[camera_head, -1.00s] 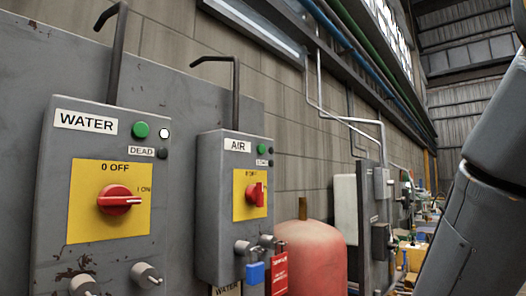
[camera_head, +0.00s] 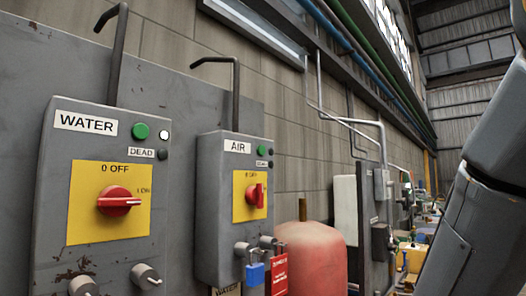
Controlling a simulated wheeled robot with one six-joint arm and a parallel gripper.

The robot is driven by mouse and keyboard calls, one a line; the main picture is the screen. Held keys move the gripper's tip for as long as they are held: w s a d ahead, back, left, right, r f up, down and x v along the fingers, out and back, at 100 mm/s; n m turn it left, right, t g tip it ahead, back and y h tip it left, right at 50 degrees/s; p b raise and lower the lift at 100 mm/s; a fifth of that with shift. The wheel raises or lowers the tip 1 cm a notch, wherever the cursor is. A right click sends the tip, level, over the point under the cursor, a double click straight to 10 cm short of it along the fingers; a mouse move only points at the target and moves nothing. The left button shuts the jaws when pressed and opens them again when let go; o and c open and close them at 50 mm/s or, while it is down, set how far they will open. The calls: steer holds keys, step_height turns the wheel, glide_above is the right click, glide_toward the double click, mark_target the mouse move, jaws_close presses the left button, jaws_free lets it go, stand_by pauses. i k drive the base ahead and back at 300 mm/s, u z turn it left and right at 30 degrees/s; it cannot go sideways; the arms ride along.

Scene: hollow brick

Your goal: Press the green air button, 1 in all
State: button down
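The grey AIR box (camera_head: 221,215) stands on the panel, right of the WATER box. Its small round green button (camera_head: 261,151) is at the upper right of its face, beside the AIR label (camera_head: 237,146). A dark round indicator sits just below the button. The AIR box has a red rotary switch (camera_head: 256,195) on a yellow plate. The WATER box (camera_head: 50,200) has its own green button (camera_head: 140,131) and a red switch (camera_head: 118,201) pointing toward I ON. My gripper is not in view; only a grey part of my arm shows at the right edge.
A blue padlock (camera_head: 255,273) and a red tag (camera_head: 279,273) hang under the AIR box. Metal pegs stick out below the switches. A red tank (camera_head: 312,255) stands to the right. Bent conduits (camera_head: 237,95) rise above both boxes.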

mark_target(261, 150)
steer(key=u, duration=0.8)
steer(key=k, duration=0.8)
steer(key=u, duration=0.3)
steer(key=i, duration=0.4)
steer(key=z, duration=0.05)
